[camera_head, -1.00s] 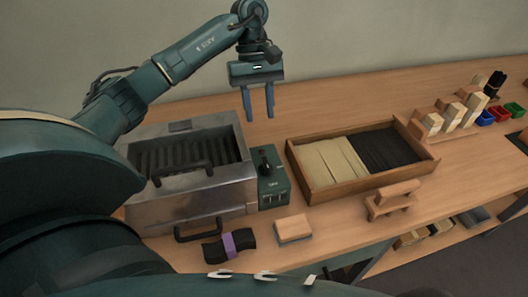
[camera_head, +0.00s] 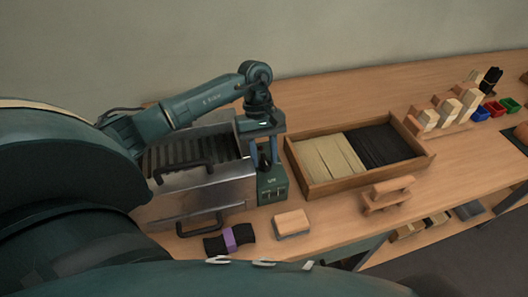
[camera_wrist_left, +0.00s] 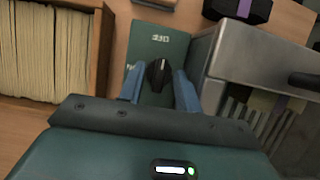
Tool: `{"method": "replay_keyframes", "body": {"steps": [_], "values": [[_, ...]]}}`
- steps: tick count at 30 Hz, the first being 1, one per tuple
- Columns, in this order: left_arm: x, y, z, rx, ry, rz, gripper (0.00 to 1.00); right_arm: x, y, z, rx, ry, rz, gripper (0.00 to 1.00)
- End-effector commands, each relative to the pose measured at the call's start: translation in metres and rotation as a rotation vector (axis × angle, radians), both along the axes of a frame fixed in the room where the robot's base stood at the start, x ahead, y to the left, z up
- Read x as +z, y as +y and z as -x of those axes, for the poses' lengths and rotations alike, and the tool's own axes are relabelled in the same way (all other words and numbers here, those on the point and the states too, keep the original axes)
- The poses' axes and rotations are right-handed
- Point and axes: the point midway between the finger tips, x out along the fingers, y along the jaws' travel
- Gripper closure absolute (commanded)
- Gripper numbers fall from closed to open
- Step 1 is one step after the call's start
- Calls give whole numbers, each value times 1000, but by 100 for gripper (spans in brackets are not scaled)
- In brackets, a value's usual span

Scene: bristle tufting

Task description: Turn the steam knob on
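The steam knob (camera_wrist_left: 158,74) is a black round knob with a pale pointer mark, on top of a small green control box (camera_wrist_left: 152,48) with white lettering. In the head view the control box (camera_head: 272,186) stands against the right side of the metal steamer, and my gripper hides most of the knob. My left gripper (camera_head: 265,164) points down over the box. In the left wrist view its two fingers (camera_wrist_left: 158,88) are spread, one on each side of the knob, with gaps visible; I cannot tell whether they touch it. My right gripper is not in view.
The metal steamer (camera_head: 205,190) with black handles sits directly left of the box. A wooden tray (camera_head: 345,183) of pale and black bristles is close on the right. A wooden block (camera_head: 291,222) and a dark bundle with a purple band (camera_head: 230,240) lie in front.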

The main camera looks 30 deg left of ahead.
Motion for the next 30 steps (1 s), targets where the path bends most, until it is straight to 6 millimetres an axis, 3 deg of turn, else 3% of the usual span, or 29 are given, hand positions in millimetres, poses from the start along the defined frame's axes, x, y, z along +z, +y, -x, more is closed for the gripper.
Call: {"method": "replay_keyframes", "body": {"steps": [13, 30], "values": [[0, 0, 0, 0, 1, 1, 99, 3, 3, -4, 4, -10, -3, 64], [-2, 1, 1, 94, -1, -1, 100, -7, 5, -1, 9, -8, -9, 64]]}}
